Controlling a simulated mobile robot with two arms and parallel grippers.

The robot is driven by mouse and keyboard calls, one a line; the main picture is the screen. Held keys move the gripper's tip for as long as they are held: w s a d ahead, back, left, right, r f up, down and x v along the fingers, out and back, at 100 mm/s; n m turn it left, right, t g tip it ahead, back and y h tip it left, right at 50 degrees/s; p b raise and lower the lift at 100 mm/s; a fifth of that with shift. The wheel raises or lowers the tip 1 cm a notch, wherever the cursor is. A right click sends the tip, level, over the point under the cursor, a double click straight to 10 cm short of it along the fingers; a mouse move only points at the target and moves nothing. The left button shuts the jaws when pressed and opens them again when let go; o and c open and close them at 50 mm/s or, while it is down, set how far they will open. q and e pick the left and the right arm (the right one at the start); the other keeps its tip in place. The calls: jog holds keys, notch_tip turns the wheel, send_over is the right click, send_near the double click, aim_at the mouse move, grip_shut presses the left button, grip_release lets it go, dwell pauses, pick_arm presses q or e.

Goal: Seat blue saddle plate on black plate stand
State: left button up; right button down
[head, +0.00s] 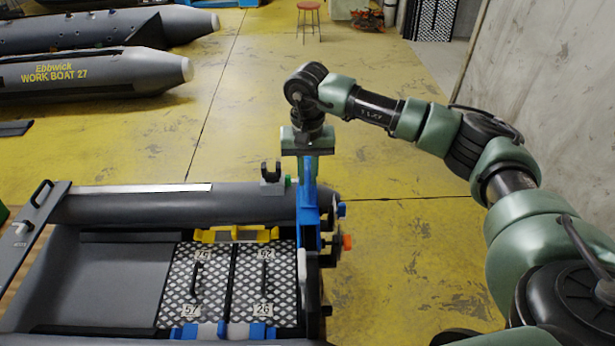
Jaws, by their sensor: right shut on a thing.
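My right gripper (307,152) points down above the rear end of the near grey boat. It is shut on the upper part of an upright blue plate (309,212), which I take to be the blue saddle plate. The plate hangs beside the boat's right end, over the dark transom area; whether its lower edge touches anything is hidden. A small dark forked holder (271,172) stands on the boat's tube just left of the plate; I cannot tell for sure whether it is the black plate stand. My left gripper is not in view.
The near boat's tube (130,207) runs left of the gripper. Patterned floor panels (197,285) with yellow and blue clips lie inside it. An orange knob (347,242) sticks out at the right end. Yellow floor is clear beyond; a red stool (308,16) stands far back.

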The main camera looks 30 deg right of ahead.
jog(key=shift+r+p, duration=1.35)
jog(key=shift+r, duration=1.85)
